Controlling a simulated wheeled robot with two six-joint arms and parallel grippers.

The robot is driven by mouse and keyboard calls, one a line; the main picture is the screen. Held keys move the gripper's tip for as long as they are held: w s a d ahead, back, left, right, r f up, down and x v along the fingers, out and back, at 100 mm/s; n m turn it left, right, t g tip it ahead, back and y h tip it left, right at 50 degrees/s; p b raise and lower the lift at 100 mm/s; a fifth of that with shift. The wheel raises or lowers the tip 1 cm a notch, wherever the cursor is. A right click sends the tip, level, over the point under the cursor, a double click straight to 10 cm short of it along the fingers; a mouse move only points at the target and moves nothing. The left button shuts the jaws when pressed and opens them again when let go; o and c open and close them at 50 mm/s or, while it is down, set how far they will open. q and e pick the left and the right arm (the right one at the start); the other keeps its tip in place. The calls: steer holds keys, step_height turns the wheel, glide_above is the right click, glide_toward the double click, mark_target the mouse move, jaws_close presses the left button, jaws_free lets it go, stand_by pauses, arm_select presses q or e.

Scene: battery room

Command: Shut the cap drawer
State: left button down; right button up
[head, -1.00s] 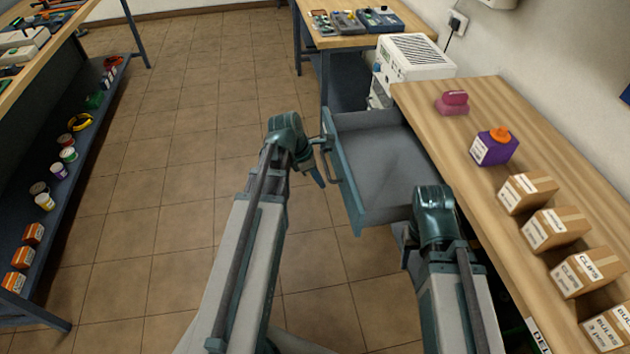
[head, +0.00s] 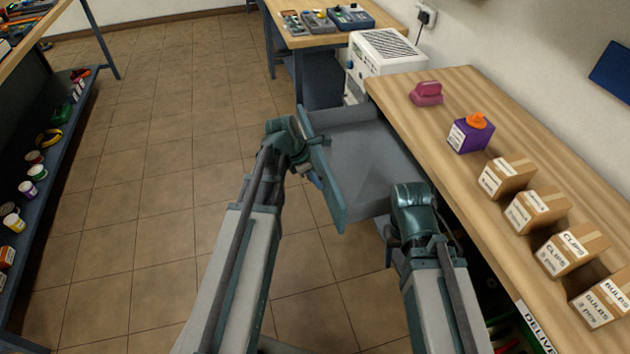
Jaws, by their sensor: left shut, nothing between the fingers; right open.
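The cap drawer (head: 368,158) is a grey-green drawer pulled out from under the wooden bench, and it looks empty inside. Its front panel (head: 326,170) faces left. My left gripper (head: 314,178) is shut and close to the outer side of the front panel, near where the handle sits; the wrist hides the handle, and I cannot tell whether they touch. My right arm ends at the drawer's near corner by the bench; its wrist (head: 413,208) hides the fingers.
The wooden bench (head: 440,100) bears a pink object (head: 427,93), a purple box with an orange top (head: 470,133) and several labelled cartons (head: 537,210). A white unit (head: 385,62) stands behind the drawer. The tiled floor (head: 150,200) to the left is clear.

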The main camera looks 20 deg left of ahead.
arm_select(q)
steer(key=w+d, duration=0.5)
steer(key=d, duration=0.2)
steer(key=w+d, duration=0.5)
steer(key=d, duration=0.3)
steer(key=w+d, duration=0.5)
steer(key=d, duration=0.2)
steer(key=shift+d, duration=0.2)
steer(key=shift+s+a, duration=0.15)
steer(key=shift+a, duration=0.2)
steer(key=s+a, duration=0.2)
steer(key=shift+a, duration=0.3)
steer(key=p+v, duration=0.9)
steer(key=v, duration=0.1)
steer(key=shift+a, duration=0.15)
arm_select(e)
step_height(320, 180, up, 9)
steer(key=d, duration=0.1)
steer(key=shift+s+r, duration=0.15)
arm_select(q)
steer(key=shift+s, duration=0.1)
